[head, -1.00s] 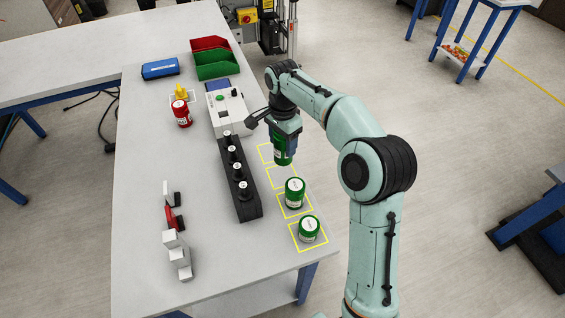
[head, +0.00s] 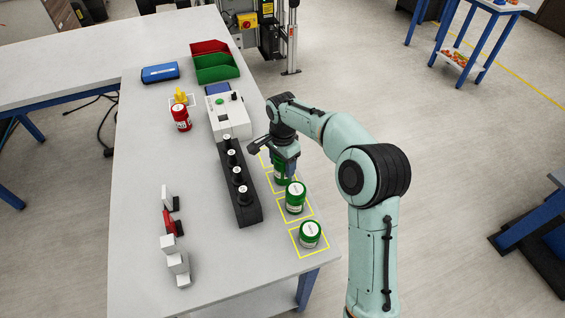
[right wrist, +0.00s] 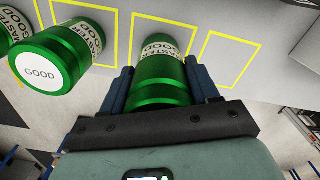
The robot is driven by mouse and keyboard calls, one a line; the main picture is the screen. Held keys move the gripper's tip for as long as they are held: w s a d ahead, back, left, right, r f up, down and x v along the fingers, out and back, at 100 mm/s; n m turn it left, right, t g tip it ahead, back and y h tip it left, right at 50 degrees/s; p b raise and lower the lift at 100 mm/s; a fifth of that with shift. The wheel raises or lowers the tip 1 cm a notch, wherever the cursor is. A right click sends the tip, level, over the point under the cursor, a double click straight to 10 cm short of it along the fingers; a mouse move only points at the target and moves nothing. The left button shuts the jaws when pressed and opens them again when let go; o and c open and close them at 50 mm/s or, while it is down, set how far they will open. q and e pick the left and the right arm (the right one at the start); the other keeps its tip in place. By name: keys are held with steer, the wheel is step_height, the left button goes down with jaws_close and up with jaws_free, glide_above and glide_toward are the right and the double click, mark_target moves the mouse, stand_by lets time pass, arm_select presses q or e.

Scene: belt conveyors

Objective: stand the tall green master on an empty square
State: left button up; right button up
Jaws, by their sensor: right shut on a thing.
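The tall green master (head: 279,176), a green can with a white label, is between the fingers of my right gripper (head: 285,165). In the right wrist view the green can (right wrist: 158,88) sits upright between both blue fingers, which are shut on it. It is over a yellow-outlined square (right wrist: 192,37), at or just above the table; I cannot tell whether its base touches. The farthest yellow square (right wrist: 226,60) is empty. Two other green masters, one (head: 295,197) and another (head: 310,235), stand in the two nearer squares. My left gripper is not in view.
A black rack (head: 240,205) with several black pieces stands left of the squares. Behind it is a grey device (head: 229,117). The table's right edge is close to the squares.

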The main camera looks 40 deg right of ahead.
steer(key=o, duration=1.4)
steer(key=shift+f, duration=0.1)
step_height(320, 180, up, 12)
steer(key=shift+r+p, duration=0.15)
steer(key=shift+p, duration=0.95)
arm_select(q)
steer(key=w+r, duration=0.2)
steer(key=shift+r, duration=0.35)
arm_select(e)
steer(key=shift+s, duration=0.1)
